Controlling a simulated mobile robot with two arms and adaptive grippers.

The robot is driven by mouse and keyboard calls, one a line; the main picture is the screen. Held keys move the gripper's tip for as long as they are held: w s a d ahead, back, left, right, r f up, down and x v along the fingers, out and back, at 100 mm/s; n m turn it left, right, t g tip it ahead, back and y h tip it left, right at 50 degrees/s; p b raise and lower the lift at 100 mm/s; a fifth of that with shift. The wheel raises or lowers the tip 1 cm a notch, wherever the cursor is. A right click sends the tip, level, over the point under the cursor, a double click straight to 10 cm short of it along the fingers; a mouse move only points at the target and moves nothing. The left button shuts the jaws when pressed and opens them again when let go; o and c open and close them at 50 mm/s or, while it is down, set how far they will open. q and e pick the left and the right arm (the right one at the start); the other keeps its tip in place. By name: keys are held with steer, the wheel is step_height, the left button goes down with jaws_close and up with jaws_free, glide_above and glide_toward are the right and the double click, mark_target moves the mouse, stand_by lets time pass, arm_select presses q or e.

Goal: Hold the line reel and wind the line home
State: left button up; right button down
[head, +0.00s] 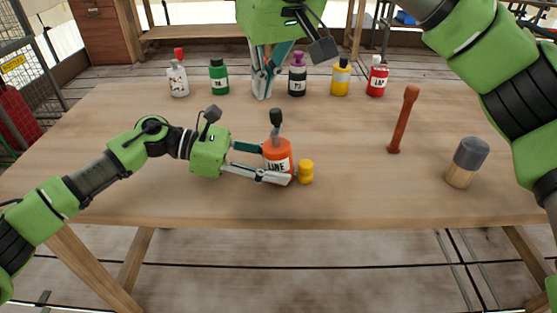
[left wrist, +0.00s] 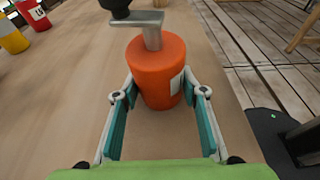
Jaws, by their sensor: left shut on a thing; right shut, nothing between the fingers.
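The line reel (head: 278,158) is an orange cylinder with a white "LINE" label, upright on the table near its front edge. A grey crank with a black knob (head: 277,116) rises from its top; the crank (left wrist: 150,32) also shows in the left wrist view. My left gripper (head: 276,166) is shut on the reel, one finger on each side; the reel (left wrist: 155,75) stands between the teal pads in the left wrist view. My right gripper (head: 262,90) is shut and empty, pointing down behind the reel, apart from the crank. A small yellow cylinder (head: 306,172) sits just right of the reel.
Several bottles, among them a green one (head: 218,77), a purple one (head: 297,76) and a red one (head: 377,77), line the table's back.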

arm_select(q)
steer(key=o, duration=0.9)
